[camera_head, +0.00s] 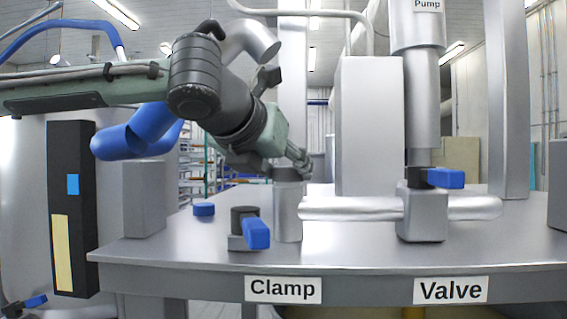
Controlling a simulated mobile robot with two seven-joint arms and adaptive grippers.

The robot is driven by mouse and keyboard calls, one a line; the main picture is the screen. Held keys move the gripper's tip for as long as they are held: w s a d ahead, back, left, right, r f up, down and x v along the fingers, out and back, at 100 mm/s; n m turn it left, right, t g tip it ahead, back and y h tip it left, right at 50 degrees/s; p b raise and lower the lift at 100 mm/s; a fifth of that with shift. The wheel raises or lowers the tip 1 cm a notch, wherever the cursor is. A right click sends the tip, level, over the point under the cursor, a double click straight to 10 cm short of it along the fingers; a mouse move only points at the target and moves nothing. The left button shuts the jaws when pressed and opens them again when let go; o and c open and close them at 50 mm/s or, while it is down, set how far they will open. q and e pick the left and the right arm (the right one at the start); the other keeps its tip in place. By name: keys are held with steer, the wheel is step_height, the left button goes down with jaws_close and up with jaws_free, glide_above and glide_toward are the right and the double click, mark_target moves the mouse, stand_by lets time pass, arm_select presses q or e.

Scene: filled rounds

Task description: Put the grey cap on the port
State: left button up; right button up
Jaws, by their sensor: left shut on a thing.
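The grey cap (287,174) is a dark grey disc at the top of the port (287,215), an upright silver cylinder on the steel table. My left gripper (298,163) comes in from the upper left, tilted down, with its fingers at the cap. It is shut on the cap; the fingertips are small and partly hidden by the wrist. The cap looks in line with the port and no gap shows, but I cannot tell whether it is fully seated. My right gripper is not in view.
A clamp with a blue handle (256,232) stands left of the port, with a blue cap (204,209) behind it. A silver pipe (350,208) runs right from the port to a valve with a blue handle (446,178). Grey blocks stand left (144,198) and behind (371,125).

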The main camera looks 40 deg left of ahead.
arm_select(q)
steer(key=shift+f, duration=0.5)
stand_by(0.9)
steer(key=o, duration=1)
steer(key=shift+p, duration=0.3)
steer(key=v, duration=1.2)
